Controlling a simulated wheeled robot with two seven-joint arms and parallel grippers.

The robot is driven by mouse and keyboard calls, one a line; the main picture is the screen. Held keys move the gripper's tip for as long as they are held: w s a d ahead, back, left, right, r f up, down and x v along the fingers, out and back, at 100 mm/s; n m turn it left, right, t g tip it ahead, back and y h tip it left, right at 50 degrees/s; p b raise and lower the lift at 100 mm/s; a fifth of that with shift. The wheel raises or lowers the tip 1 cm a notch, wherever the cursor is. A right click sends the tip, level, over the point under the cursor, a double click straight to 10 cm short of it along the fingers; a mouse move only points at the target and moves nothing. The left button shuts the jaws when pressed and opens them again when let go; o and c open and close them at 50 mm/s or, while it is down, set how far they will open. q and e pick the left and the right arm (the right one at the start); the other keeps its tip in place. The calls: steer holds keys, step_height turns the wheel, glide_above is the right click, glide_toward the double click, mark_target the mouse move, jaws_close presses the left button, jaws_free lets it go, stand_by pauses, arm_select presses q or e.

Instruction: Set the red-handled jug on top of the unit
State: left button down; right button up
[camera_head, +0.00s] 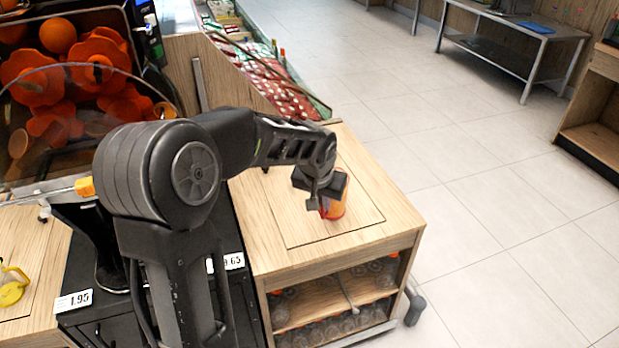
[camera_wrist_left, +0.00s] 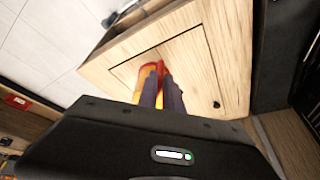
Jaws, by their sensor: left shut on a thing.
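The red-handled jug (camera_head: 337,206), filled with orange, is over the wooden top of the unit (camera_head: 375,232), inside the panel outline. It looks upright; I cannot tell whether its base touches the wood. My left gripper (camera_head: 323,196) is shut on the jug's red handle, and the gripper and wrist hide part of the jug. In the left wrist view the two dark fingers (camera_wrist_left: 161,96) close on the red handle (camera_wrist_left: 160,68), with the orange jug body (camera_wrist_left: 147,83) behind them. My right gripper is not in view.
Shelves below the unit's top hold several bottles (camera_head: 330,330). The juicer (camera_head: 80,80) with oranges stands at the left. A yellow-lidded jug (camera_head: 12,290) is at the far left. A produce display (camera_head: 270,75) adjoins behind.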

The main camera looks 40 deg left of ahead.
arm_select(q)
steer(key=s+a+r, duration=0.1)
steer(key=a+r, duration=0.1)
steer(key=a, duration=0.3)
steer(key=shift+a+n, duration=0.4)
steer(key=s+a+f+n, duration=0.1)
steer(key=s+a+f, duration=0.15)
steer(key=a, duration=0.25)
steer(key=w+d+r+m+p, duration=0.1)
steer(key=w+d+r+m, duration=0.1)
steer(key=d, duration=0.3)
steer(key=shift+w+r, duration=0.15)
steer(key=shift+r, duration=0.15)
step_height(320, 180, down, 6)
steer(key=p, duration=0.1)
steer(key=shift+f, duration=0.15)
